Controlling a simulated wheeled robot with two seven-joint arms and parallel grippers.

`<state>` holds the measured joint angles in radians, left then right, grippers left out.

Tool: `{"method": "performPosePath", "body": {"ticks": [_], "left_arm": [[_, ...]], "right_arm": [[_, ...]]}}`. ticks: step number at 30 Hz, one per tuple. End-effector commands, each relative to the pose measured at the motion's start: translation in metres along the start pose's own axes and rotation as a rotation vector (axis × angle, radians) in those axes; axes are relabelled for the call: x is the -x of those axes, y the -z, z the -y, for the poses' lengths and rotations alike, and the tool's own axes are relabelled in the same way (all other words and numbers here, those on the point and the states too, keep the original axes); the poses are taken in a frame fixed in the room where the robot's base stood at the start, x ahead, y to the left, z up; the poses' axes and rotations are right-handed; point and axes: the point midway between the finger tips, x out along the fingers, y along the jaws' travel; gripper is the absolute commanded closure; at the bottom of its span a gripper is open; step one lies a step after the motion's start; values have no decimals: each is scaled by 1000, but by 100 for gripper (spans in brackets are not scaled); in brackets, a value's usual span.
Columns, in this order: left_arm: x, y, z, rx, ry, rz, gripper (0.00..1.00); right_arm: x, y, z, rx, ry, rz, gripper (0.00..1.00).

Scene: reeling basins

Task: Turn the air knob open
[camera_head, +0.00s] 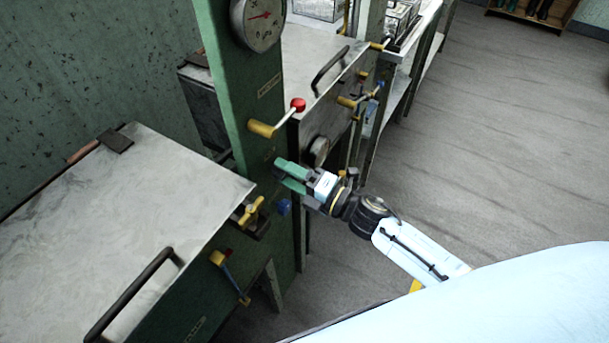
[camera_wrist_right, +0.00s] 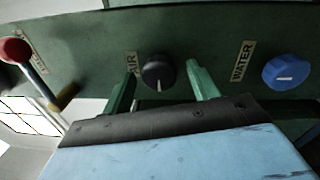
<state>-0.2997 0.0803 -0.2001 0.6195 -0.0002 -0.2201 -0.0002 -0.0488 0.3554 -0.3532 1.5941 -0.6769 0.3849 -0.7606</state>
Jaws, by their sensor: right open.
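The air knob (camera_wrist_right: 158,74) is a round black knob with a white mark, set on the green panel beside an "AIR" label (camera_wrist_right: 132,63). In the right wrist view it shows between the two green fingers of my right gripper (camera_wrist_right: 162,76), with a gap on either side. The gripper is open and holds nothing. In the head view my right gripper (camera_head: 283,174) is at the green post, and the air knob is hidden there. My left gripper is not in view.
A blue water knob (camera_wrist_right: 286,72) sits to the right of the air knob. A red-tipped lever (camera_head: 297,105) sticks out above my right gripper. A pressure gauge (camera_head: 262,18) tops the green post (camera_head: 240,85). Yellow valve handles (camera_head: 250,211) are below left. The floor at right is clear.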

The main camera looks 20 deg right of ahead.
Motion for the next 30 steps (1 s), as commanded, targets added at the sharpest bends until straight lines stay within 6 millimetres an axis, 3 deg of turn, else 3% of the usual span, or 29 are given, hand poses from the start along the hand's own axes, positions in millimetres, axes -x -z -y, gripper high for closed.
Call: {"method": "performPosePath", "body": {"ticks": [18, 24, 30], "left_arm": [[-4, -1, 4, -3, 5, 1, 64], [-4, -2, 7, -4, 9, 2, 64], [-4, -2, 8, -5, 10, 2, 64]], "right_arm": [[116, 0, 1, -1, 4, 0, 41], [130, 0, 0, 1, 2, 0, 41], [131, 0, 0, 1, 1, -1, 41]]}}
